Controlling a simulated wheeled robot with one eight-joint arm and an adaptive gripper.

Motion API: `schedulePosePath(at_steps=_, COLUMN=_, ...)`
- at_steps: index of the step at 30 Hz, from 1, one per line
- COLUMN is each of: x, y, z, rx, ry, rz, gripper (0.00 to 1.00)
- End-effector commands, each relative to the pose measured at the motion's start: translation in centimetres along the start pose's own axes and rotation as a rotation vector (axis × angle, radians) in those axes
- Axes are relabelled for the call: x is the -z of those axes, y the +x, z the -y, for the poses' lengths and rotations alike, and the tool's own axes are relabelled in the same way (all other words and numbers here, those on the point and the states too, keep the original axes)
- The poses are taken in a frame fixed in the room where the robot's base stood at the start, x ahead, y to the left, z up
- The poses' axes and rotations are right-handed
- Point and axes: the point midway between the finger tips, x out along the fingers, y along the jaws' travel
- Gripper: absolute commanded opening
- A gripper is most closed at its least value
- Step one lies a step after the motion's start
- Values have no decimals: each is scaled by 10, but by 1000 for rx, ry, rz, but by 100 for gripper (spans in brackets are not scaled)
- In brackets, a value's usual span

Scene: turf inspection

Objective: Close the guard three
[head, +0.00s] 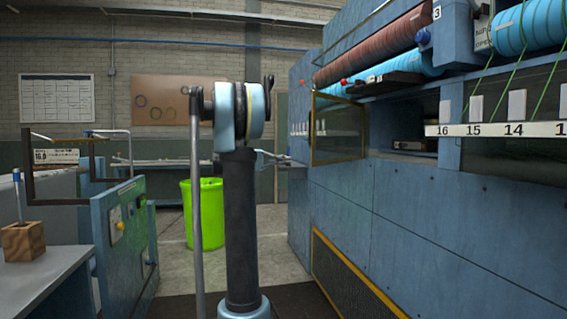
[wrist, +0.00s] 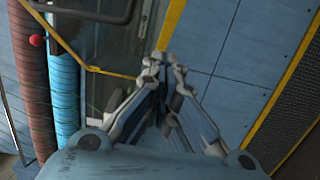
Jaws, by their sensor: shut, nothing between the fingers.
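A yellow-framed see-through guard (head: 338,132) is at the left end of the blue machine's front in the head view; I see no number on it. To its right a dark opening (head: 408,122) is uncovered. In the wrist view a yellow frame edge (wrist: 172,25) runs beside the dark pane, just beyond my fingers. My gripper (wrist: 158,66) is shut and empty, its fingertips close to that edge; I cannot tell whether they touch. In the head view my gripper (head: 296,162) shows partly, just left of the guard's lower edge, behind my arm.
The blue machine (head: 440,215) fills the right side, with a numbered white strip (head: 495,130) and red and blue rolls (head: 375,47) above. A green bin (head: 205,215) stands behind my arm. A blue control cabinet (head: 122,235) and a desk (head: 45,280) are at left.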

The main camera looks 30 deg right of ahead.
Motion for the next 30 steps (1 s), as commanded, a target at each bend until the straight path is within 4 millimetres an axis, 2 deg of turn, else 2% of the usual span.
schedulePosePath(at_steps=1, x=-1, y=11, z=0, rx=0, ry=0, rz=4, gripper=0)
schedulePosePath(at_steps=12, x=-1, y=75, z=0, rx=1, ry=0, rz=3, gripper=0)
schedulePosePath(at_steps=15, x=-14, y=84, z=0, rx=1, ry=0, rz=2, gripper=0)
schedulePosePath(at_steps=21, x=-26, y=96, z=0, rx=1, ry=0, rz=1, gripper=0)
schedulePosePath(at_steps=30, x=-28, y=99, z=0, rx=1, ry=0, rz=0, gripper=0)
